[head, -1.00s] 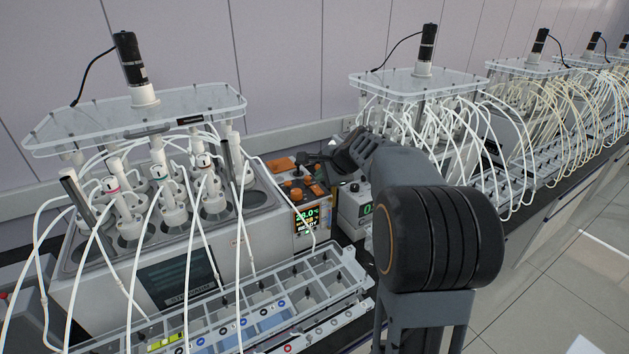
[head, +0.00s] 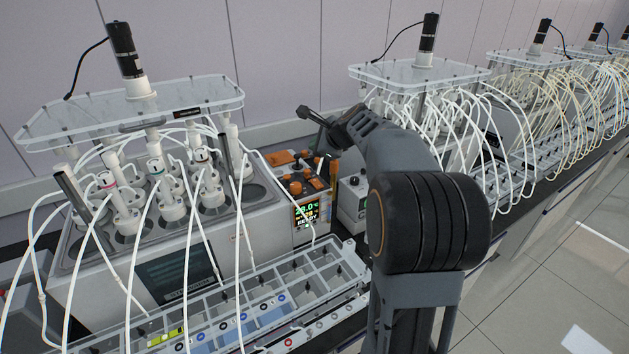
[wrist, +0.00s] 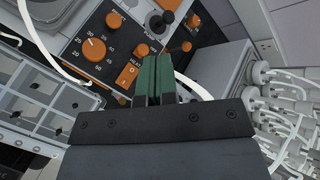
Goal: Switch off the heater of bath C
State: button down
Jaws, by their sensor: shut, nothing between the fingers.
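The heater unit's control panel (head: 302,180) stands at the right end of the nearest water bath (head: 85,290), with orange knobs and a lit display (head: 307,214) reading about 28.0 °C. In the wrist view the dark panel (wrist: 75,52) carries a numbered orange dial (wrist: 94,49) and an orange rocker switch (wrist: 127,74) with a label that seems to read HEAT. I cannot tell its position surely. No letter C is legible. My gripper (head: 306,113) is shut and empty, above and behind the panel in the head view; its green fingers (wrist: 153,78) appear just right of the switch.
A black-topped knob (wrist: 161,21) and further orange knobs (wrist: 142,50) sit close to my fingers. White tubes (head: 190,235) arch over the bath. A rack tray (head: 345,268) lies in front. A second unit (head: 350,200) stands to the right.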

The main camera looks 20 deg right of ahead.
jog(key=shift+w+a+f+b, duration=0.1)
jog(key=shift+w+f+b, duration=0.05)
jog(key=shift+f+b, duration=1.2)
jog(key=shift+w+f+b, duration=0.2)
jog(key=shift+f+b, duration=0.8)
jog(key=shift+f, duration=0.55)
jog(key=shift+w+a+f+b, duration=0.1)
jog(key=shift+w+f+b, duration=0.05)
jog(key=shift+f+b, duration=1.2)
jog(key=shift+d+f, duration=0.1)
jog(key=shift+f, duration=0.1)
jog(key=shift+f, duration=0.3)
jog(key=shift+w+f+b, duration=0.1)
jog(key=shift+f+b, duration=0.2)
jog(key=shift+r, duration=0.1)
jog(key=shift+r+p, duration=0.7)
jog(key=r+p, duration=0.4)
jog(key=r, duration=0.1)
jog(key=shift+s, duration=0.4)
